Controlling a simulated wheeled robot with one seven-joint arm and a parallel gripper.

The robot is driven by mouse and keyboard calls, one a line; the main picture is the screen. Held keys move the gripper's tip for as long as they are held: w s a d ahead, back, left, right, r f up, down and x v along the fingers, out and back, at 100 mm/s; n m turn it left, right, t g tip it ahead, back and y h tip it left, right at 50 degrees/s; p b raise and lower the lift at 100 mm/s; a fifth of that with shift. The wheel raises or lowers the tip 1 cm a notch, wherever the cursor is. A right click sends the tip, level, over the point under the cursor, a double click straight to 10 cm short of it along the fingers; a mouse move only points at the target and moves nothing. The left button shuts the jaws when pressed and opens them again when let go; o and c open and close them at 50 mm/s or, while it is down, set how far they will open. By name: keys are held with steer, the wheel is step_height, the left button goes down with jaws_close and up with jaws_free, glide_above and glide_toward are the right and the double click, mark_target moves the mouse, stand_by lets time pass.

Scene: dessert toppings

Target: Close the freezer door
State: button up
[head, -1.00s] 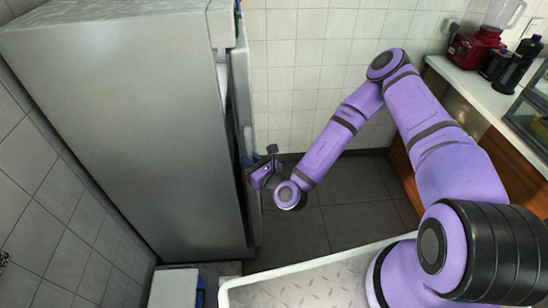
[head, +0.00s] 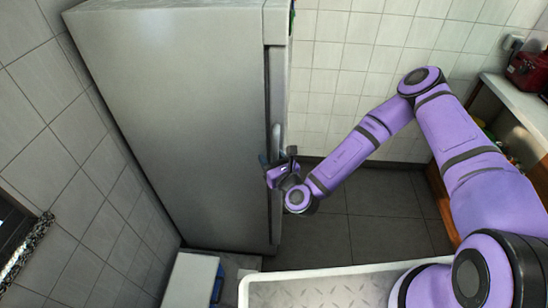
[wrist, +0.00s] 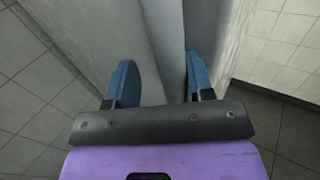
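The tall grey freezer (head: 180,110) stands at the left in the head view. Its door (head: 277,75) is on the right side, seen nearly edge-on. A thin dark line runs between body and door; I cannot tell whether the door is fully shut. My gripper (head: 270,168) is at the door's edge, about mid-height. In the wrist view my gripper (wrist: 161,84) has its two blue fingertips apart. Pale vertical surfaces of the freezer (wrist: 163,40) lie beyond and between the fingertips. Contact with the door is not clear.
My white tray-like base top (head: 330,290) is at the bottom. A white box with blue (head: 192,280) stands on the floor by the freezer's foot. A counter (head: 515,100) with a red appliance (head: 528,70) is at the right. The tiled floor (head: 380,225) between is clear.

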steer(key=shift+d, duration=0.15)
steer(key=shift+s+d, duration=0.1)
steer(key=shift+s, duration=0.05)
steer(key=v, duration=1)
steer(key=shift+s, duration=0.2)
stand_by(0.3)
